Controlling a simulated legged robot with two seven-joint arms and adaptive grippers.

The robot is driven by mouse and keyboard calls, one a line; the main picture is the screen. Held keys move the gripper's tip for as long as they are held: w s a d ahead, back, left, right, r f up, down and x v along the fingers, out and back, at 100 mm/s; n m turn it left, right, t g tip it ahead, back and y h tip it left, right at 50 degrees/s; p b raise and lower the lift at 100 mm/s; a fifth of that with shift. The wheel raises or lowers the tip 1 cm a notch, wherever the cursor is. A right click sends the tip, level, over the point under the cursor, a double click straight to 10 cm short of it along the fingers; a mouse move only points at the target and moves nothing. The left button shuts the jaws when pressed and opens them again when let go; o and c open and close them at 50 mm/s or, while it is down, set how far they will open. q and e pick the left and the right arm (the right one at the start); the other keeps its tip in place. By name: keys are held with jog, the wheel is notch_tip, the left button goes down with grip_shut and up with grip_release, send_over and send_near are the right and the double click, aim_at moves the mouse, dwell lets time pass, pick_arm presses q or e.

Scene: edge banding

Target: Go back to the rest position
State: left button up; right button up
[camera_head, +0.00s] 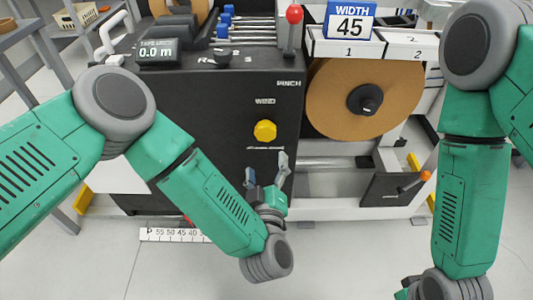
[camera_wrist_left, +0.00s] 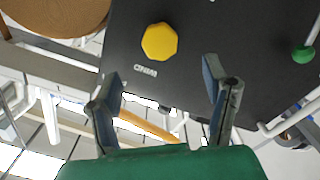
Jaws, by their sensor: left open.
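My left gripper (camera_head: 266,177) hangs in front of the black machine (camera_head: 205,125), below its yellow knob (camera_head: 264,131). Its fingers are apart and nothing is between them. In the left wrist view the open fingers of my left gripper (camera_wrist_left: 166,98) point toward the machine front, with the yellow knob (camera_wrist_left: 159,42) beyond them and apart from them. My right arm comes down along the right side of the head view. Its gripper is below the frame edge and does not show.
A brown roll (camera_head: 335,100) sits right of the machine's black panel. A red-knobbed lever (camera_head: 294,15) rises at the top, near a "WIDTH 45" sign (camera_head: 349,20). An orange-tipped handle (camera_head: 424,176) sticks out at the lower right. A white scale strip (camera_head: 172,235) lies low at left.

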pick_arm(q)
jog(key=shift+s, duration=0.2)
dwell(0.4)
jog(key=s+a+f+m+g+h+p, duration=0.3)
jog(key=s+a+f+m+g+p, duration=0.4)
jog(key=s+a+g, duration=0.4)
jog(key=s+a+r+g+y+p, duration=0.1)
jog(key=s+a+g, duration=0.2)
jog(key=s+a, duration=0.5)
jog(key=s+a+r+g+y+p, duration=0.1)
jog(key=s+a+g+y+p, duration=0.1)
jog(key=s+a, duration=0.6)
jog(key=shift+a+r+m+g, duration=0.25)
jog(key=shift+a+m+g, duration=0.15)
jog(key=shift+a+g, duration=0.3)
